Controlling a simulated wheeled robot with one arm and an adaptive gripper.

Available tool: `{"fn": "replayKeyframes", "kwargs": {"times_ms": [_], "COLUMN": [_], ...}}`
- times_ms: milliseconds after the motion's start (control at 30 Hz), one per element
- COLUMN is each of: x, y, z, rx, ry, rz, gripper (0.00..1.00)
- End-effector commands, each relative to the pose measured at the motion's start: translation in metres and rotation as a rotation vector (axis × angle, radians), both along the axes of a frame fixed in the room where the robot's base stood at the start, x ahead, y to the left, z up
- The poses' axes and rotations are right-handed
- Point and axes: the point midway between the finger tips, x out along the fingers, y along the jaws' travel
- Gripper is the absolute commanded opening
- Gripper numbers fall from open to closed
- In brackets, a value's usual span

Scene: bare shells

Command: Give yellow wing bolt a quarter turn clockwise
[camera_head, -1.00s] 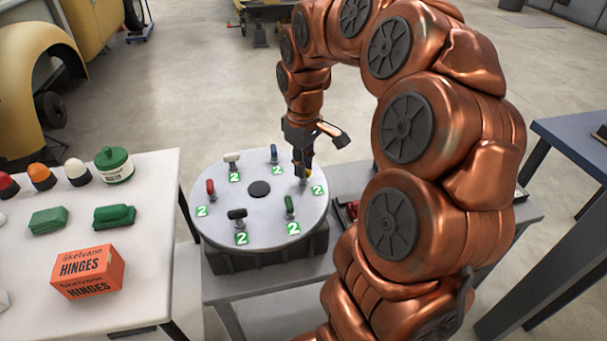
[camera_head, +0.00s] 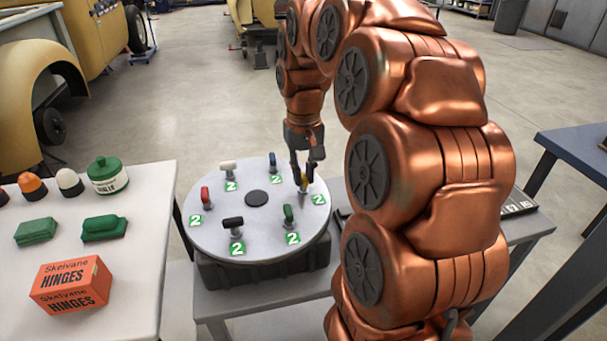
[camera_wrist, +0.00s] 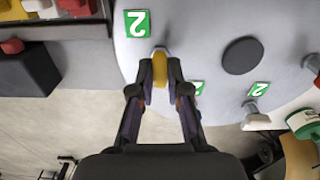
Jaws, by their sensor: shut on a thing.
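The yellow wing bolt (camera_wrist: 159,70) stands near the rim of the round grey plate (camera_head: 270,236), on its far right side in the head view. A little of its yellow shows there (camera_head: 304,184), mostly hidden by the fingers. My gripper (camera_head: 304,172) reaches down from above. In the wrist view my gripper (camera_wrist: 160,85) is shut on the yellow bolt, one finger on each side. The bolt's metal shank shows just beyond the fingertips in the wrist view. A green label with a white 2 (camera_head: 319,199) lies beside it.
Other wing bolts ring the plate: white (camera_head: 228,167), blue (camera_head: 272,160), red (camera_head: 205,195), black (camera_head: 233,224) and green (camera_head: 288,213). A black disc (camera_head: 256,198) marks the centre. A white table (camera_head: 138,262) at left holds an orange hinges box (camera_head: 71,286) and green items.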

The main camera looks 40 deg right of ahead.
Motion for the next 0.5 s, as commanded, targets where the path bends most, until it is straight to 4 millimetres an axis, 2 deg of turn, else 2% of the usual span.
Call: {"fn": "replayKeyframes", "kwargs": {"times_ms": [467,500], "x": [0.0004,0.0003], "y": [-0.0006,-0.0005], "z": [0.0004,0.0004], "rx": [-0.001,-0.002], "ry": [-0.002,-0.002], "rz": [-0.012,-0.012], "gripper": [0.00,0.20]}}
